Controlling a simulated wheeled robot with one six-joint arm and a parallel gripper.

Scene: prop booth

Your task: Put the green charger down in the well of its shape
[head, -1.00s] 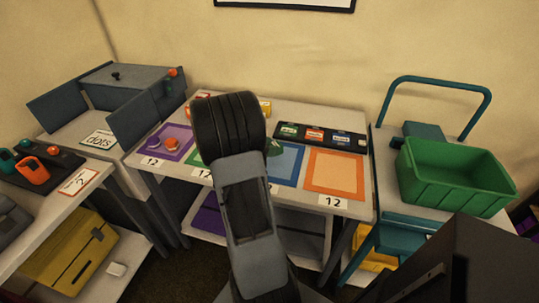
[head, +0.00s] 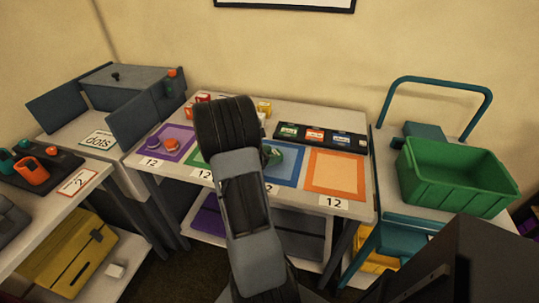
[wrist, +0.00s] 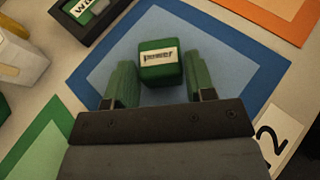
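The green charger (wrist: 160,66) is a small rounded block with a white label that reads "power". I cannot tell the height above the square. In the head view my arm hides most of my gripper, and a bit of dark green shows at its right side over the blue square. No well of the charger's shape shows clearly.
A dark tray (head: 290,131) with labelled green, red and blue pieces lies behind the squares. An orange square (head: 336,190) is at right, a purple square (head: 187,137) with small round pieces at left. Small boxes (head: 264,107) stand at the back. A green bin (head: 455,180) is further right.

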